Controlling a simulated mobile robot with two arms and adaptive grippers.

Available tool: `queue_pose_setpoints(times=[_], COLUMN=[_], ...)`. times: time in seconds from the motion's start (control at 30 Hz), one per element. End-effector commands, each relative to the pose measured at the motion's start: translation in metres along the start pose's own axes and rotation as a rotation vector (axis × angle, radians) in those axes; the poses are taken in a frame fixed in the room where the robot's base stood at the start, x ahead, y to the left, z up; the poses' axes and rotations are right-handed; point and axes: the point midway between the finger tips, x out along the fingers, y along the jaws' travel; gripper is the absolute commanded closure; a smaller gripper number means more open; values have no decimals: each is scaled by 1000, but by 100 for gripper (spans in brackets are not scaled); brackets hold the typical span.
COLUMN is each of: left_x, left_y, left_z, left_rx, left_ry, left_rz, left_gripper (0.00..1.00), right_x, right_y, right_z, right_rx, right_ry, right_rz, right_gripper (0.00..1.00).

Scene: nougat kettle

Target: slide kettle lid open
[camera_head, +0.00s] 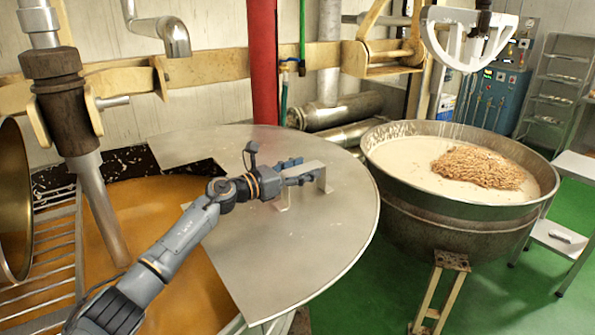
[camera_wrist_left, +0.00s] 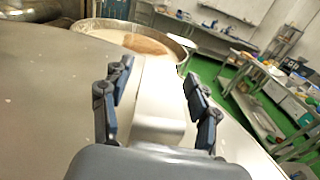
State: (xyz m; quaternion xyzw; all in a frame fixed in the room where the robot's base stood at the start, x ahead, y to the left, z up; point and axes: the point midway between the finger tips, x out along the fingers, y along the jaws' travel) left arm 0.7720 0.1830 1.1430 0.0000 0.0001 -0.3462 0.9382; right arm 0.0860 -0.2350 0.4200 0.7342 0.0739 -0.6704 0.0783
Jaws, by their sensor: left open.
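The kettle lid (camera_head: 330,228) is a flat grey metal sheet with a rounded right edge. It covers the right part of the large kettle, while the left part shows an orange-brown inside (camera_head: 135,215). A bent metal handle (camera_head: 311,168) stands on the lid. My left gripper (camera_head: 300,171) is at this handle. In the left wrist view, its two dark fingers (camera_wrist_left: 158,78) are spread on either side of the pale handle (camera_wrist_left: 160,105). They look open, and contact with the handle cannot be told. My right gripper is not in view.
A brown-and-steel shaft (camera_head: 75,130) stands over the kettle's open left part, beside a metal grate (camera_head: 45,260). A red post (camera_head: 263,60) rises behind the lid. A second kettle (camera_head: 430,210) with pale contents stands at right. Green floor lies between.

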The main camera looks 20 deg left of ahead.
Motion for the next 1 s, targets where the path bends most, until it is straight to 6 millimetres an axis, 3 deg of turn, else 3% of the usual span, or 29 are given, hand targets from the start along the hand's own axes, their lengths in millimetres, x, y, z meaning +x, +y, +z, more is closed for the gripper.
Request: queue_pose_setpoints(times=[0.17,0.6,0.77,1.0], left_x=[-18,-104,-117,-120], left_y=[2,0,0,0], left_z=[-1,-1,0,0], left_rx=[3,0,0,0], left_ry=[2,2,1,-1], left_rz=[3,1,1,0], left_gripper=[40,40,40,40], right_x=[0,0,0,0], right_y=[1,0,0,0], right_z=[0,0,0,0], right_rx=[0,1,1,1], right_ry=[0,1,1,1], right_rz=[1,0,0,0], right_gripper=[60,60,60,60])
